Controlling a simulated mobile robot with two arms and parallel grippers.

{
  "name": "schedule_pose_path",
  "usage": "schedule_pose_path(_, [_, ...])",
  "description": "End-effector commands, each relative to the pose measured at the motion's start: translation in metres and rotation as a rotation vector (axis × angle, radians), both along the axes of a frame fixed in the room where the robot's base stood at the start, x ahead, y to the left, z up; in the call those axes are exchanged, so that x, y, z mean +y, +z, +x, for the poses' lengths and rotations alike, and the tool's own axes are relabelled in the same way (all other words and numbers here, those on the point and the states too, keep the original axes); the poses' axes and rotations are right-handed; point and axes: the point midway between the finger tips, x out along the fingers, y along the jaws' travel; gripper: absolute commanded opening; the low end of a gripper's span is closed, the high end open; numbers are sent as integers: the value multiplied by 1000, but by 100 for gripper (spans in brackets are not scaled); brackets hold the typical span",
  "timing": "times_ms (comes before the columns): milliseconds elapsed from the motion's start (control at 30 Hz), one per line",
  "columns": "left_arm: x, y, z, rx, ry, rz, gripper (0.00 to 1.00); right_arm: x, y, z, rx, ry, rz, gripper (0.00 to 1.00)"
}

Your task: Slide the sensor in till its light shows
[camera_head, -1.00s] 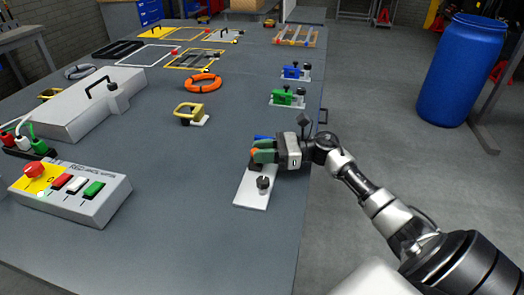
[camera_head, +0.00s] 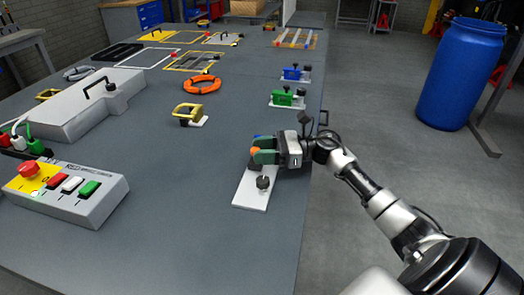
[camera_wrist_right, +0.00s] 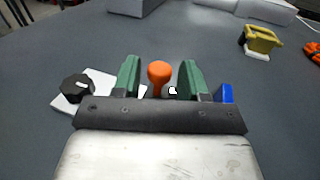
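My right gripper (camera_head: 262,151) is at the far end of a white plate (camera_head: 247,197) near the table's right edge. In the right wrist view its two green fingers (camera_wrist_right: 159,80) stand apart, with an orange rounded knob (camera_wrist_right: 159,72) between them and a gap on each side. A black knob (camera_head: 263,183) sits on the plate and also shows in the wrist view (camera_wrist_right: 76,87). A blue block (camera_wrist_right: 224,93) is just outside one finger. The sensor's body and its light cannot be told apart here; the gripper hides much of that spot. My left gripper is not in view.
A button box (camera_head: 75,198) with a red stop button lies at the left. A yellow-handled part (camera_head: 188,113) and an orange ring (camera_head: 202,84) lie farther back. Green (camera_head: 287,97) and blue (camera_head: 295,73) fixtures line the right edge. The table's middle is clear.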

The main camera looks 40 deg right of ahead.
Motion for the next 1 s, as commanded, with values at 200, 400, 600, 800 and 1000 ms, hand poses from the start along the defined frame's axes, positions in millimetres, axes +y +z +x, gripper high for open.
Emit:
schedule_pose_path(200, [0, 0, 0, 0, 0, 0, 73, 0, 0, 0, 1, 0, 1, 52])
schedule_pose_path(400, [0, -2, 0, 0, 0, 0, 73, -5, -1, -3, 1, -1, 0, 52])
schedule_pose_path(600, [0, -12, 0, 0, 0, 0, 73, -33, -4, -20, 4, -3, -2, 52])
schedule_pose_path(800, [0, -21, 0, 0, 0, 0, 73, -67, -3, -41, 4, -2, 0, 52])
schedule_pose_path(1000, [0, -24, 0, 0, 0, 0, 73, -88, -2, -54, 2, -1, 0, 52])
